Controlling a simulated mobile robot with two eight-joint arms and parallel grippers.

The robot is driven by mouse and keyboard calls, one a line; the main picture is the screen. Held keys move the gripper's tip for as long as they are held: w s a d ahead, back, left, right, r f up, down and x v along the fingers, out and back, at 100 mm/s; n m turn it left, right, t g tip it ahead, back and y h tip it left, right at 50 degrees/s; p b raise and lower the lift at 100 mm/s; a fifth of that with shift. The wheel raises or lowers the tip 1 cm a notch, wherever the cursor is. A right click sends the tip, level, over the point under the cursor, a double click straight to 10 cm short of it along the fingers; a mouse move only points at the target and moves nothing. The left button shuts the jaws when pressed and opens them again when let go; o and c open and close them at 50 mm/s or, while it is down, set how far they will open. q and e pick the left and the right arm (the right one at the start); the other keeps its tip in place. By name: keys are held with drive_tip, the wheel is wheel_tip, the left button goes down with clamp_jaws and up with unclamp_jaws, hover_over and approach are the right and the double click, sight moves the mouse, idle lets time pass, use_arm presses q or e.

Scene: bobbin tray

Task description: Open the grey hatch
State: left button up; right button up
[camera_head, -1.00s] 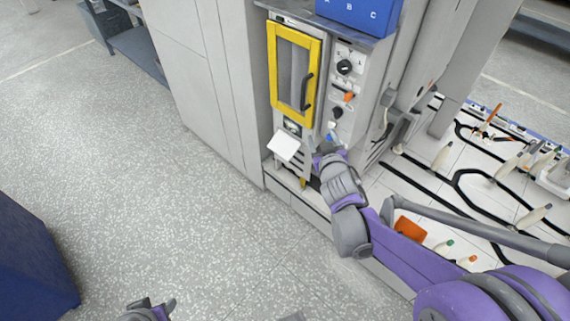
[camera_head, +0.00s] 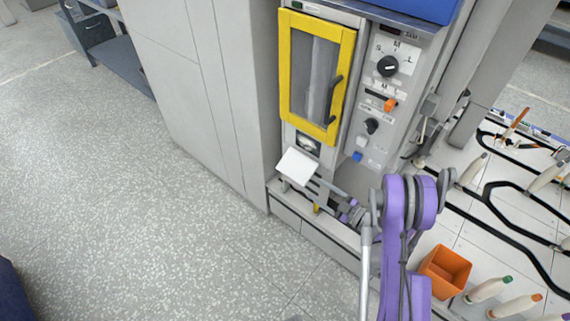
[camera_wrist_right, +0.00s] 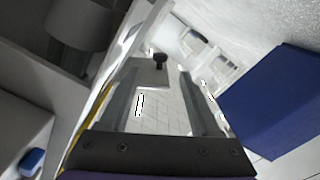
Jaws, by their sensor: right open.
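A machine front stands at the centre of the head view, with a yellow-framed glazed door (camera_head: 317,75) that has a dark handle and looks closed. Below it a pale grey-white plate (camera_head: 297,165) sticks out at a tilt; I cannot tell whether it is the grey hatch. My right gripper (camera_head: 314,182) is at the plate's lower right, pointing toward the machine. In the right wrist view a pale plate (camera_wrist_right: 150,76) with a black knob (camera_wrist_right: 159,58) shows between the spread, empty fingers (camera_wrist_right: 165,95); contact cannot be told. My left gripper is out of view.
A control panel with a black dial (camera_head: 388,66) and an orange switch (camera_head: 390,105) is right of the door. An orange bin (camera_head: 444,272) and several bottles stand on the tiled surface at right. The speckled floor (camera_head: 150,220) at left is clear.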

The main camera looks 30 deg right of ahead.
sight(295, 175)
drive_tip(key=x, duration=1.1)
drive_tip(key=shift+b, duration=0.35)
drive_tip(key=shift+c, duration=0.3)
clamp_jaws()
idle(0.6)
